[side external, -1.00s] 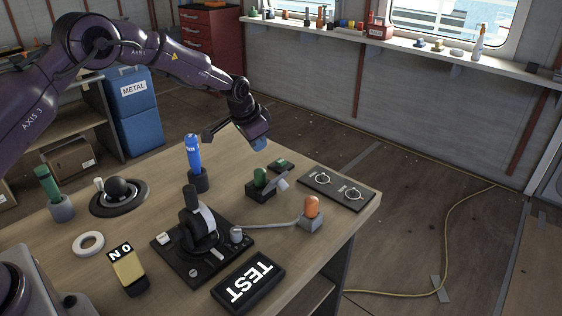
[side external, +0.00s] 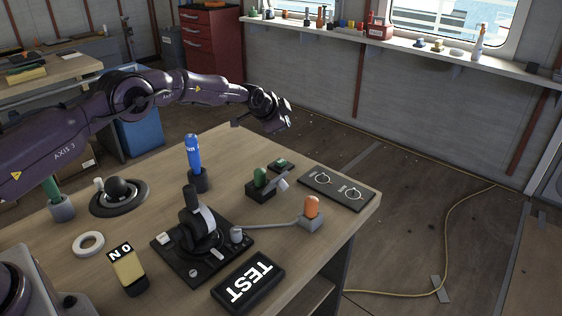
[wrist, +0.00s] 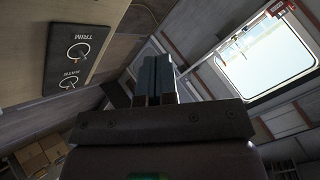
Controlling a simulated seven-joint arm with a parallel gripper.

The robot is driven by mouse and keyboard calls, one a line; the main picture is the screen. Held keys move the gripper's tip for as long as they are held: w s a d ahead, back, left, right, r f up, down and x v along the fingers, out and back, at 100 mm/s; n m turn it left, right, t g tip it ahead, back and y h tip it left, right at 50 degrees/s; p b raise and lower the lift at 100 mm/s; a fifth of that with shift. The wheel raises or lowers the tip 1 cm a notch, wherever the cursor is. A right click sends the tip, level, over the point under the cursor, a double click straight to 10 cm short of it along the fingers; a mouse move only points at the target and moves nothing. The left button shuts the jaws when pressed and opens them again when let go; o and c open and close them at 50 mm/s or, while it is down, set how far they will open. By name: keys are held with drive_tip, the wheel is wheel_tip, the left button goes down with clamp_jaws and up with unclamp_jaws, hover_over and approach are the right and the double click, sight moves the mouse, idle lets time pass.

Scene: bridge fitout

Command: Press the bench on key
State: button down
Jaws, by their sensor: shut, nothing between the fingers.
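The on key (side external: 128,273) is a rocker with a yellow face and a black end marked with white letters that read ON upside down. It is at the near left of the bench in the side view and does not show in the wrist view. My gripper (side external: 287,118) is high beyond the bench's far edge, well away from the key. In the wrist view my gripper's fingers (wrist: 157,80) are together with nothing between them.
The bench (side external: 60,245) also holds a TEST key (side external: 248,282), a lever unit (side external: 200,235), a blue-handled post (side external: 194,155), an orange-capped lever (side external: 312,208), a white ring (side external: 88,244) and a two-knob panel (side external: 337,188). The panel also shows in the wrist view (wrist: 75,55).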

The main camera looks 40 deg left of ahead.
sight(282, 162)
drive_tip(key=shift+f, duration=4.35)
drive_tip(key=shift+f, duration=0.1)
drive_tip(key=shift+f, duration=0.35)
drive_tip(key=shift+f, duration=0.55)
drive_tip(key=shift+r, duration=0.95)
drive_tip(key=shift+r, duration=2.55)
